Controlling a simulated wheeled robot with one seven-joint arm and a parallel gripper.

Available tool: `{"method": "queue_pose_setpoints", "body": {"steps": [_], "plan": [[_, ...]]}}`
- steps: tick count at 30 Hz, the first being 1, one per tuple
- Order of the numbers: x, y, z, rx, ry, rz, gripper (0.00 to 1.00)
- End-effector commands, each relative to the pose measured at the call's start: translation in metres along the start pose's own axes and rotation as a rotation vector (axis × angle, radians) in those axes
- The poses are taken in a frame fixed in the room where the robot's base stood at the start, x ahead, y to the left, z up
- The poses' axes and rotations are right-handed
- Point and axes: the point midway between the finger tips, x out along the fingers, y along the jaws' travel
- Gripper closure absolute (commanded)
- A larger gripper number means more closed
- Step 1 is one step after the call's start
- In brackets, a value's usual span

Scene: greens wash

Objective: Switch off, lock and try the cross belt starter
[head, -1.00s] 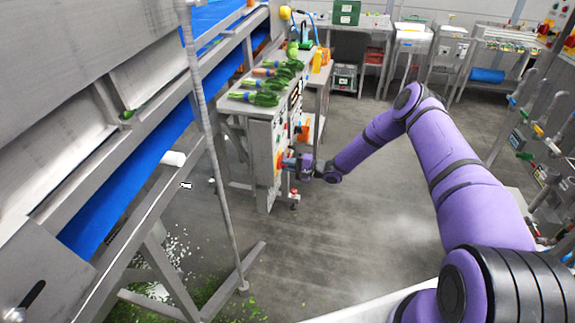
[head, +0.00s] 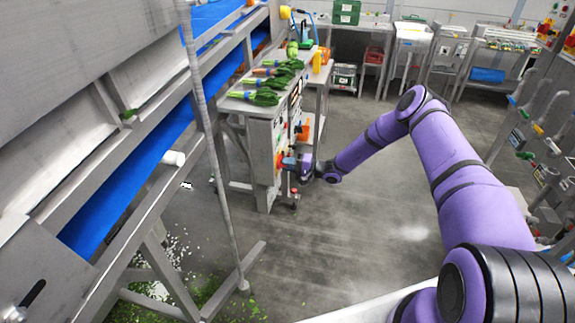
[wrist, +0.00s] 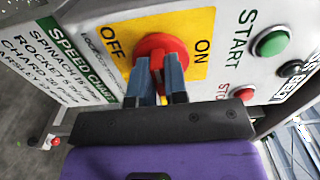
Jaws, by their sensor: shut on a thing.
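The starter is a pale panel on the end of a steel bench, seen side-on in the head view (head: 264,165). In the wrist view its round red rotary switch (wrist: 151,46) sits on a yellow plate (wrist: 201,62), marked OFF at left and ON at right. My gripper (wrist: 158,88) is shut on the switch's handle with its blue fingers either side. The handle is partly hidden, so I cannot tell its exact setting. A green START button (wrist: 271,43) and a red stop button (wrist: 244,93) are right of the plate. My gripper (head: 288,163) also shows in the head view.
Bunches of greens (head: 262,96) lie on the bench top. A blue conveyor belt (head: 150,160) and its steel frame run along the left. A small red-topped part (wrist: 55,141) stands beside the panel's lower left in the wrist view. The grey floor at centre is clear.

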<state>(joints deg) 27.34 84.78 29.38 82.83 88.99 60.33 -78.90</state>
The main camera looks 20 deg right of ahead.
Motion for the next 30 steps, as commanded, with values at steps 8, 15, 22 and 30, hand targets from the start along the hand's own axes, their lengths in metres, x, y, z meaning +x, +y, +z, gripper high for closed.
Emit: {"method": "queue_pose_setpoints", "body": {"steps": [8, 15, 22, 30], "plan": [[-0.001, 0.001, 0.0, -0.001, 0.001, 0.002, 0.61], [-0.007, 0.001, -0.001, -0.001, 0.001, 0.002, 0.61], [-0.043, 0.0, -0.001, -0.001, 0.003, 0.001, 0.61], [-0.09, 0.001, -0.001, 0.0, 0.003, 0.002, 0.61]]}}
